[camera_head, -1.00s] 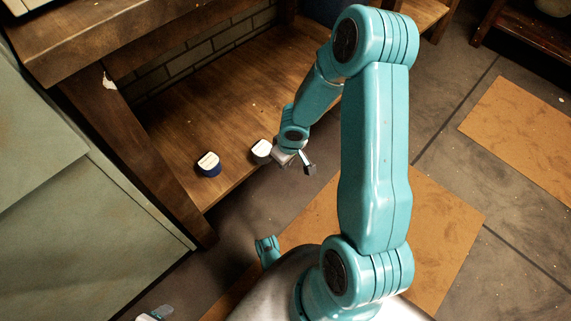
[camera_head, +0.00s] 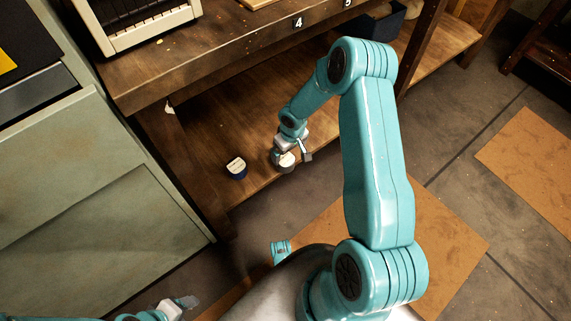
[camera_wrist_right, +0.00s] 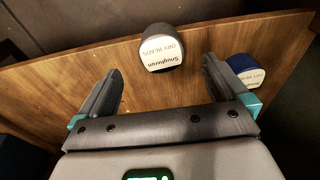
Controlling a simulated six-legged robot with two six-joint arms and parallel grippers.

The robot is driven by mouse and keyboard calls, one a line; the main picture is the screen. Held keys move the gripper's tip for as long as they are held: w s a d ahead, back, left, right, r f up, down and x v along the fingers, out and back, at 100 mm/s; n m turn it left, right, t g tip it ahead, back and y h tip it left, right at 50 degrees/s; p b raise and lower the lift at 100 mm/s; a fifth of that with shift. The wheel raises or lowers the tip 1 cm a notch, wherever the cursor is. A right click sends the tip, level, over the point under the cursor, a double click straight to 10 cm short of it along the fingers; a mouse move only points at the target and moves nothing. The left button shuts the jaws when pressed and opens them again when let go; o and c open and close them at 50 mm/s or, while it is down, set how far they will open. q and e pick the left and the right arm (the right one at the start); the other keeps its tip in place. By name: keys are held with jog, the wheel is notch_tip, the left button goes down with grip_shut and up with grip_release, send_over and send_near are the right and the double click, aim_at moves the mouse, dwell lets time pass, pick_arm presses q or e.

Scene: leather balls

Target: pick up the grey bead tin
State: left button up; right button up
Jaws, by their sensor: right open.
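The grey bead tin (camera_head: 287,163) stands on the wooden lower shelf near its front edge. My right gripper (camera_head: 292,154) is open just above and around the tin in the head view. In the right wrist view the tin lies ahead of my open fingers (camera_wrist_right: 162,72), roughly centred between them; I cannot tell contact. My left gripper (camera_head: 183,304) is partly in view at the bottom left, far from the tin, its jaws unclear.
A blue tin (camera_head: 236,170) with a white lid stands left of the grey one; the right wrist view shows it (camera_wrist_right: 245,72) just outside the right-hand finger. The workbench top (camera_head: 200,72) overhangs the shelf (camera_head: 225,120). A green cabinet (camera_head: 100,220) stands at the left.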

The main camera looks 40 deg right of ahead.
jog(key=f, duration=0.3)
jog(key=shift+w, duration=0.25)
jog(key=f+b, duration=0.1)
jog(key=f, duration=0.1)
jog(key=w+f+b, duration=0.1)
jog(key=f+b, duration=0.1)
jog(key=f, duration=0.1)
jog(key=shift+d, duration=0.1)
jog(key=c, duration=1.2)
